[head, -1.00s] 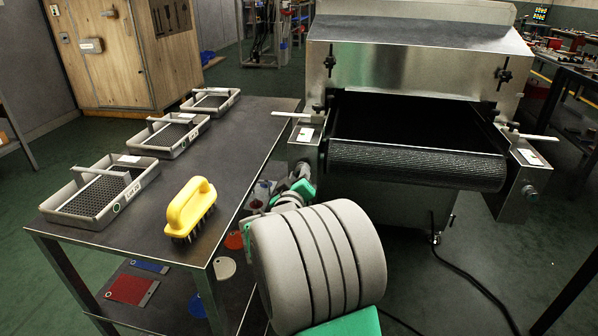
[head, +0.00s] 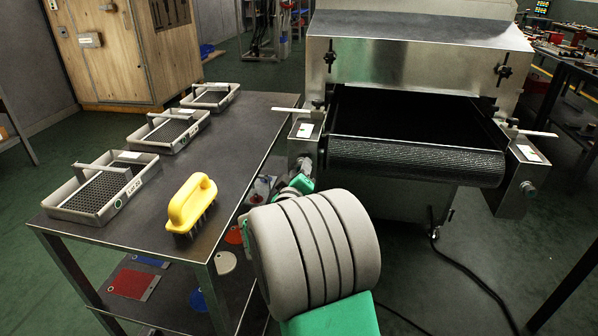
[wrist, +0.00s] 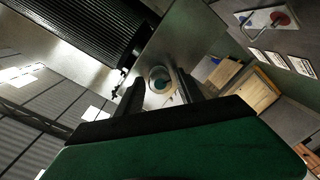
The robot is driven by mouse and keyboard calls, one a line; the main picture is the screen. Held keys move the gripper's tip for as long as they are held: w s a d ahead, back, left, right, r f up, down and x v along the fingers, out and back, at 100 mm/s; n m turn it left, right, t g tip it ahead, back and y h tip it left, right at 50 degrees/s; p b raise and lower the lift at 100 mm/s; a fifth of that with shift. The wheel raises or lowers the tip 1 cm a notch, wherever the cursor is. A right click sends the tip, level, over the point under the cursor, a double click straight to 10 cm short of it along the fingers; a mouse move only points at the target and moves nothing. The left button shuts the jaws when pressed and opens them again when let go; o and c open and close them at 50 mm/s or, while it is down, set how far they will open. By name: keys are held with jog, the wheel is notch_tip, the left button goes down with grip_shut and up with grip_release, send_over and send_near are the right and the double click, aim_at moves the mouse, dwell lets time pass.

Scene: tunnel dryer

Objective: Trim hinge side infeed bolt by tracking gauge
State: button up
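The dryer's black mesh belt (head: 415,162) runs over the infeed roller between two steel side brackets. The left bracket carries a gauge card (head: 305,130) on top; the right bracket carries another card (head: 528,153). The right infeed bolt (head: 529,189) sticks out of its bracket's front. The left infeed bolt shows in the wrist view as a round end with a teal centre (wrist: 160,80). My gripper (wrist: 159,82) is open, its dark fingers on either side of that bolt end. I cannot tell whether they touch it. In the head view my arm partly hides this spot.
A steel table (head: 215,150) stands left, close beside my arm. It holds several grey trays (head: 104,190) and a yellow-handled brush (head: 192,203). Its lower shelf holds a red plate (head: 131,283) and coloured tags. A black cable (head: 480,283) lies on the floor right of my arm.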

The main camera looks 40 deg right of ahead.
jog(key=shift+o, duration=0.5)
jog(key=shift+a, duration=0.1)
jog(key=shift+s+a+r, duration=0.15)
jog(key=shift+s+a, duration=0.05)
jog(key=shift+a, duration=0.1)
jog(key=v, duration=0.7)
jog(key=shift+p, duration=0.45)
jog(key=shift+s+d, duration=0.1)
